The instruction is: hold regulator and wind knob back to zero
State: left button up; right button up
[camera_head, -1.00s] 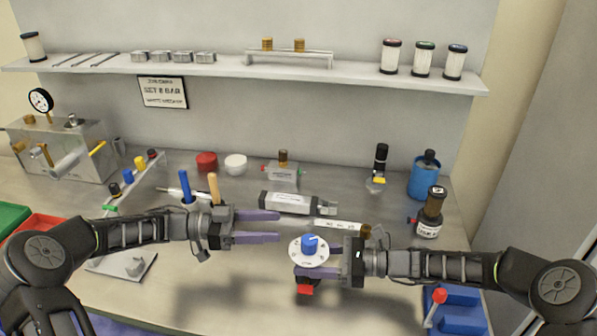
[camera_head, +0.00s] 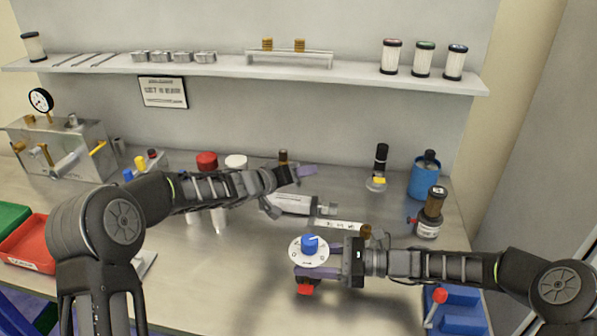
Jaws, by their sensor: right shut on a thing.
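The regulator has a white round dial (camera_head: 295,252) with a blue knob (camera_head: 310,243) on top and a red part (camera_head: 305,289) below. My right gripper (camera_head: 318,272) is shut on it from the right and holds it above the front of the bench. My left gripper (camera_head: 303,171) is farther back, behind the regulator and apart from it. Its purple finger shows nearly edge-on, so I cannot tell its opening. The regulator's body is partly hidden by the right gripper's fingers.
A grey cylindrical device (camera_head: 292,203) lies behind the regulator. A dark-topped brown bottle (camera_head: 432,212) and a blue container (camera_head: 424,178) stand at right. A blue tray (camera_head: 460,322) is front right, a red bin (camera_head: 30,243) at left.

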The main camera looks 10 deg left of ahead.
pick_arm(q)
jog(key=n+y, duration=0.2)
jog(key=n, duration=0.1)
jog(key=shift+w+a+r, duration=0.2)
jog(key=shift+w, duration=0.2)
pick_arm(e)
jog(key=o, duration=1.5)
jog(key=shift+c, duration=0.2)
jog(key=shift+d, duration=0.1)
jog(key=d, duration=0.8)
jog(key=d+r, duration=0.1)
jog(key=d, duration=0.2)
jog(key=shift+w+d, duration=0.2)
jog(key=shift+d, duration=0.2)
